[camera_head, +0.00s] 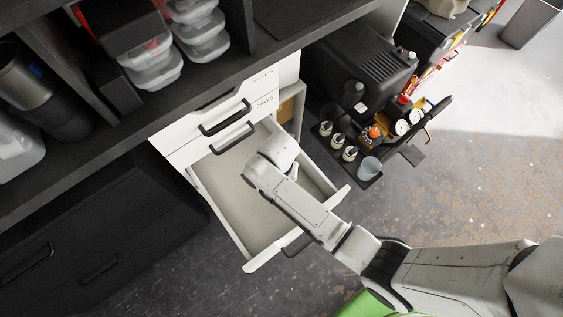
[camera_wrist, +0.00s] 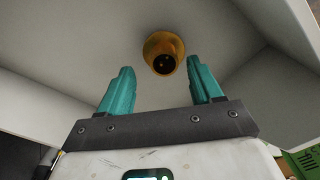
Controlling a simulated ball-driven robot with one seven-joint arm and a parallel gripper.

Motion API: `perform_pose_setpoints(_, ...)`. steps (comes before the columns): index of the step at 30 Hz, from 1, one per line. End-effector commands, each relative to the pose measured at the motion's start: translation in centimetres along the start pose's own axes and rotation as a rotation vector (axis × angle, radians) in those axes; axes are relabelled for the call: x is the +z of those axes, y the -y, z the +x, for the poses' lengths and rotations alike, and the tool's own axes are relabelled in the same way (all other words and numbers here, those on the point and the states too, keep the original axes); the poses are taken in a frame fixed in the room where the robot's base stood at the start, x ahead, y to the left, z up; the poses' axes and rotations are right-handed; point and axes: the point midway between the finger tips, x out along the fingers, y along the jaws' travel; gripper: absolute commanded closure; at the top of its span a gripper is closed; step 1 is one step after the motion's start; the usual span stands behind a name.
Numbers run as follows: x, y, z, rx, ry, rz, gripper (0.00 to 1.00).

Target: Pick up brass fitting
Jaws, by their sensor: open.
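The brass fitting (camera_wrist: 161,55) is a small, round, golden piece with a dark opening, lying on the pale floor of an open drawer in the wrist view. My gripper (camera_wrist: 162,78) is open, with its two teal fingers apart. The fitting shows between and just beyond the fingertips, nearer the right one, and nothing is held. In the head view my arm reaches down into the open white drawer (camera_head: 230,190), and the fitting and fingers are hidden behind my arm.
The drawer walls rise close around my gripper. Closed white drawers with black handles (camera_head: 225,117) stand above. A black compressor (camera_head: 372,62) with gauges and small bottles (camera_head: 350,153) stands to the right of the drawer. A dark shelf with clear containers (camera_head: 203,38) is at the upper left.

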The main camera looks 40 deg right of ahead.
Motion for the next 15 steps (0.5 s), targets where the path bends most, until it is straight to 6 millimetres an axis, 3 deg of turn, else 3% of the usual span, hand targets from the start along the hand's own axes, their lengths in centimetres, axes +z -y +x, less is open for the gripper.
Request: perform_pose_setpoints(15,-0.1,0.6,5.3,0.000,0.000,0.001,0.35)
